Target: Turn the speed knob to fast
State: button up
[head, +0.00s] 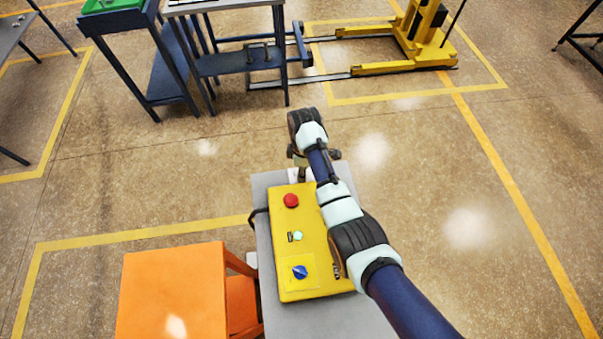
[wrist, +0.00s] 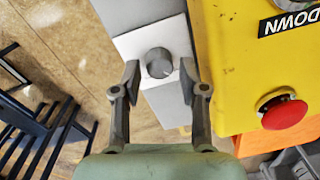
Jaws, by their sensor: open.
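A round grey knob (wrist: 158,62) sits on a white plate (wrist: 132,42) at the end of the grey stand, beside the yellow control box (wrist: 222,60). My gripper (wrist: 159,78) is open, with one finger on each side of the knob in the wrist view; I cannot tell whether they touch it. In the head view my gripper (head: 303,156) is over the far end of the stand, and my arm hides most of the knob. A blue knob (head: 300,272) is on the near end of the yellow box. No speed label is readable.
The yellow box carries a red button (head: 291,200) close to my gripper and a small pale green button (head: 298,236). An orange cabinet (head: 175,290) stands at the left. Blue-framed carts (head: 235,62) and a yellow lift (head: 420,40) are farther back.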

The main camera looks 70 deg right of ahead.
notch_tip(320, 180, down, 2)
jog(key=shift+f, duration=0.1)
jog(key=shift+w, duration=0.1)
grip_shut()
